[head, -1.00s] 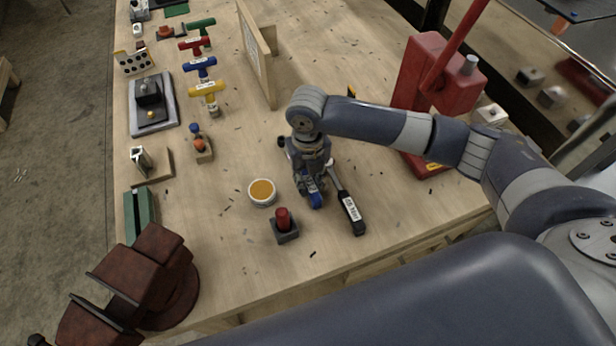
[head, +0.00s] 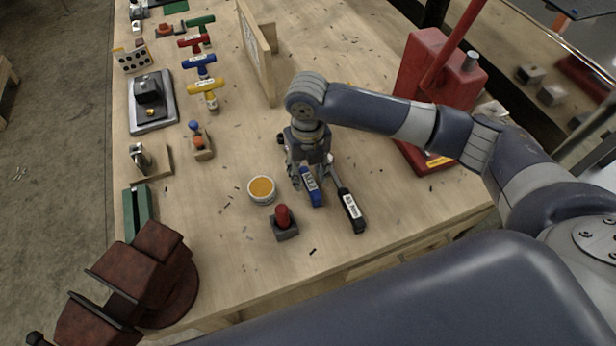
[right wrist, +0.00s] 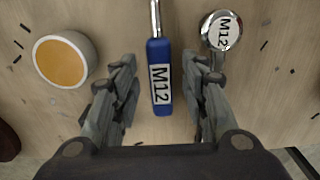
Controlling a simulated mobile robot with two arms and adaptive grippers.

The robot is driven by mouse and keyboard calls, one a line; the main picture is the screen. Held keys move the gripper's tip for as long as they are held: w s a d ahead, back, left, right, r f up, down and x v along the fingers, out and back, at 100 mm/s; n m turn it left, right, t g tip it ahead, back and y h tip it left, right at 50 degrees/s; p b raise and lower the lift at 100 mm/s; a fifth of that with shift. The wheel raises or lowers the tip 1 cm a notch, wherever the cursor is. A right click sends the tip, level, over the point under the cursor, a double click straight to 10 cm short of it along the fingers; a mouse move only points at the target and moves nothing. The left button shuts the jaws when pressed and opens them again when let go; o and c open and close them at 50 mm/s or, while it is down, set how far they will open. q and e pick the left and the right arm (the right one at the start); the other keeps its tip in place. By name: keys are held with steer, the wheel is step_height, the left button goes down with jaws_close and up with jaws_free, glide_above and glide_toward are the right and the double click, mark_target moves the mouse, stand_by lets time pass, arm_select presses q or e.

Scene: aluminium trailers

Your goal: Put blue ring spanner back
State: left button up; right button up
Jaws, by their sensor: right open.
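A blue-handled spanner (head: 312,188) labelled M12 lies on the wooden workbench under my right gripper (head: 308,180). In the right wrist view, the blue handle (right wrist: 160,85) sits between the two open fingers (right wrist: 161,95), with a gap on each side. Its shaft runs up out of that view, and its head is hidden. A black-handled tool (head: 351,205) lies to the right of it. A round chrome end marked M12 (right wrist: 221,32) shows near the right finger in the right wrist view. My left gripper is not in view.
A white tub with orange contents (head: 262,190) stands left of the gripper. A red-handled stamp-like block (head: 284,222) stands in front. A wooden panel (head: 257,52) stands behind, and a red machine (head: 440,85) stands right. A dark red vise (head: 150,275) is at the front left.

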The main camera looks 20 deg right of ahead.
step_height(320, 180, up, 10)
steer(key=b, duration=0.1)
steer(key=shift+b, duration=0.4)
steer(key=shift+s+f, duration=0.1)
steer(key=shift+f, duration=0.1)
